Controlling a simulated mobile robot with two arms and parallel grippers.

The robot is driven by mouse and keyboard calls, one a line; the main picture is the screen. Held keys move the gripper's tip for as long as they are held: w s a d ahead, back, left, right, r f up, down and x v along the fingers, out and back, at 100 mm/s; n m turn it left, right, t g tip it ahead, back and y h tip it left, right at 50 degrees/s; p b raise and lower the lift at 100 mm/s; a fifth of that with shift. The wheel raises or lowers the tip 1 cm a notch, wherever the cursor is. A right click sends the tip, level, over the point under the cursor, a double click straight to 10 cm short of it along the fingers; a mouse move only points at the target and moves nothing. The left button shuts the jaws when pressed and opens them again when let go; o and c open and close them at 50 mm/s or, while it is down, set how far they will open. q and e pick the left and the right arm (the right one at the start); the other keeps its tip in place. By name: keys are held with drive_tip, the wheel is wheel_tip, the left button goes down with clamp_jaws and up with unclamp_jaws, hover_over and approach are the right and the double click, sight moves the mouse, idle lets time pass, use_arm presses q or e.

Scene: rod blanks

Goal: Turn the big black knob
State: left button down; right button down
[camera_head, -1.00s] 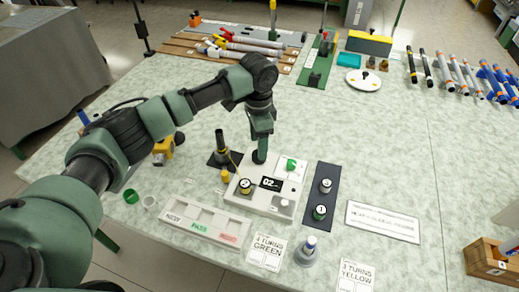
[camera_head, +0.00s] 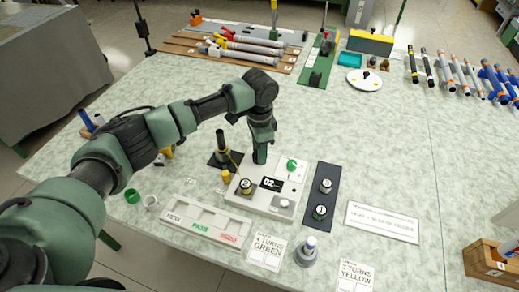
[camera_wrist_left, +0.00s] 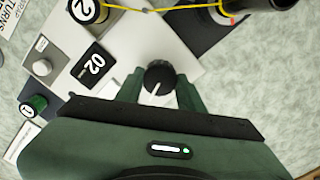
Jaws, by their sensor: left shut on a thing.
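The big black knob (camera_wrist_left: 159,77) shows in the left wrist view, round and dark with a white pointer line. My left gripper (camera_wrist_left: 159,92) is around it, with one green finger on each side, shut on the knob. In the head view my left gripper (camera_head: 260,158) points down at the back edge of the white device (camera_head: 252,205) and hides most of the knob. The device's black display (camera_head: 272,184) reads 02; it also shows in the left wrist view (camera_wrist_left: 92,66). My right gripper is not in view.
A black post (camera_head: 220,146) stands just left of my gripper. A dark strip (camera_head: 321,196) with two round parts lies to the right.

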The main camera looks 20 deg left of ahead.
use_arm(q)
drive_tip(key=n+p, duration=0.1)
drive_tip(key=p, duration=0.1)
drive_tip(key=n+p, duration=0.1)
drive_tip(key=p, duration=0.1)
drive_tip(key=shift+d+r, duration=0.1)
drive_tip(key=shift+r, duration=0.3)
drive_tip(key=shift+f+n+p, duration=0.1)
drive_tip(key=shift+n+p, duration=0.4)
drive_tip(key=shift+p, duration=0.1)
drive_tip(key=shift+f+n, duration=0.2)
drive_tip(key=shift+n, duration=0.1)
drive_tip(key=c, duration=0.9)
unclamp_jaws()
wheel_tip(320, 180, up, 8)
drive_tip(key=shift+f+b, duration=0.15)
drive_tip(key=shift+b, duration=0.2)
